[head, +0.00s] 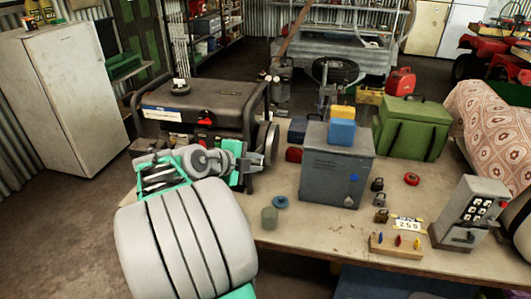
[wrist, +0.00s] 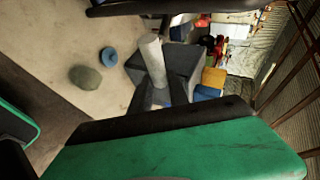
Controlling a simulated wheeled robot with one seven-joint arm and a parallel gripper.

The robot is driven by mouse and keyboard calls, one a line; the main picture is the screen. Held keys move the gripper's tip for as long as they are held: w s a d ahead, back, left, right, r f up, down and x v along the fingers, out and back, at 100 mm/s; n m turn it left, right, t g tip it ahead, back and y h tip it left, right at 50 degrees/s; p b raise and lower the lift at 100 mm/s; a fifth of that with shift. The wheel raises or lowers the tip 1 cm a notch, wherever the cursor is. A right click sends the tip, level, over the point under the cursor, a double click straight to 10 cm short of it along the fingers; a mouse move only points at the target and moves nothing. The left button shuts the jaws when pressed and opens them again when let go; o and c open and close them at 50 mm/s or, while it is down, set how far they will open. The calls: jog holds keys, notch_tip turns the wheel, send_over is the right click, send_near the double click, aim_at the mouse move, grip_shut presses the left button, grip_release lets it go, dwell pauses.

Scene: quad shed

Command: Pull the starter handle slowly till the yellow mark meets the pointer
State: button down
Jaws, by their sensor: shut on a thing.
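The generator (head: 195,105), dark with a black frame and a red knob, stands at the left end of the bench in the head view. My gripper (head: 266,152) is at its right end, by a dark round part, and is shut on the starter handle. The handle is mostly hidden by my gripper in the head view. In the wrist view a green finger with a black pad fills the bottom, and a pale grey cylindrical piece (wrist: 154,62) shows above it; I cannot tell if this is the handle. I cannot make out the yellow mark or the pointer.
A grey metal box (head: 335,170) with blue and yellow boxes on top stands right of my gripper. Padlocks, a numbered plate and a keypad box (head: 470,212) are farther right. The bench's front edge is near.

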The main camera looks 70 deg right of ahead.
jog(key=s+a+r+b, duration=0.1)
jog(key=a+r, duration=0.1)
jog(key=a, duration=0.4)
jog(key=s+a+r, duration=0.1)
jog(key=a+r, duration=0.1)
jog(key=a, duration=0.5)
jog(key=shift+a+r+b, duration=0.3)
jog(key=shift+r+b, duration=0.05)
jog(key=shift+r, duration=0.05)
dwell(2.5)
jog(key=shift+s, duration=0.1)
jog(key=shift+w+d+f+b, duration=0.45)
jog(key=shift+d+f+b, duration=0.9)
jog(key=shift+d, duration=1.4)
jog(key=shift+w+d+f+b, duration=0.45)
jog(key=shift+d+f+b, duration=0.35)
jog(key=shift+d+b, duration=1.55)
jog(key=shift+w+d+f+b, duration=0.45)
jog(key=shift+d+f+b, duration=0.7)
jog(key=shift+d, duration=2.05)
jog(key=c, duration=1.2)
grip_release()
jog(key=shift+r, duration=0.3)
